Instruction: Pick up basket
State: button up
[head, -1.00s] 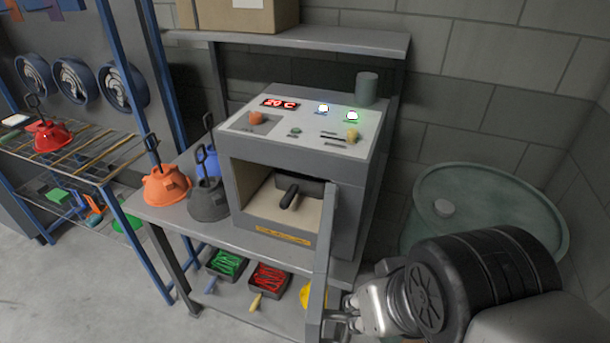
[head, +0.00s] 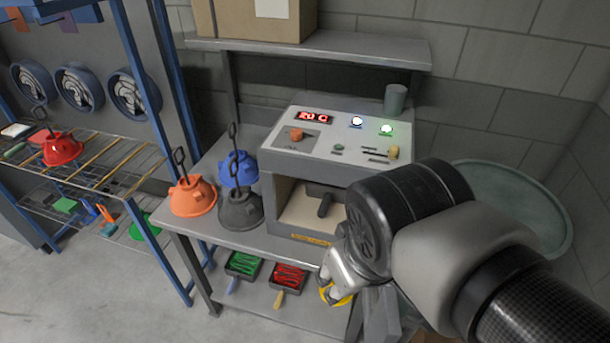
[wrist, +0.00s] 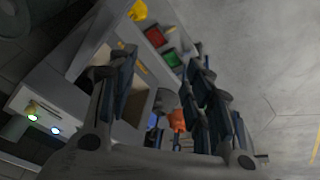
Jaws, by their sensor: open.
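No thing in view is plainly a basket. A dark handle-like part (head: 325,204) sits in the pale open chamber of the grey oven (head: 285,178); I cannot tell whether it belongs to a basket. My gripper (head: 334,282) is open, low in front of the oven's right side, apart from the dark handle. In the wrist view my gripper's two fingers (wrist: 162,65) are spread with nothing held between them. The oven (wrist: 92,85) shows behind the left finger. My arm hides the right part of the oven and most of its open door.
Orange (head: 193,198), blue (head: 238,170) and black (head: 240,211) hoods stand left of the oven. Dark trays with green (head: 243,264) and red (head: 289,275) contents lie on the lower shelf. A wire rack (head: 85,160) stands left, a greenish drum (head: 535,205) right. Floor at left is clear.

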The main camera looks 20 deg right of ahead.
jog(key=w+d+f+n+g+h, duration=0.5)
jog(key=w+d+n+h, duration=0.15)
jog(key=n, duration=0.55)
jog(key=n+t+h, duration=0.7)
jog(key=n+t, duration=0.6)
jog(key=n, duration=2)
send_near(325, 204)
jog(key=x, duration=0.3)
jog(key=f+b+x, duration=0.1)
jog(key=x, duration=0.3)
jog(key=b+x, duration=0.1)
jog(key=x, duration=0.3)
jog(key=shift+w+f, duration=0.2)
jog(key=shift+w, duration=0.05)
jog(key=shift+a, duration=0.1)
jog(key=shift+c, duration=0.5)
grip_shut()
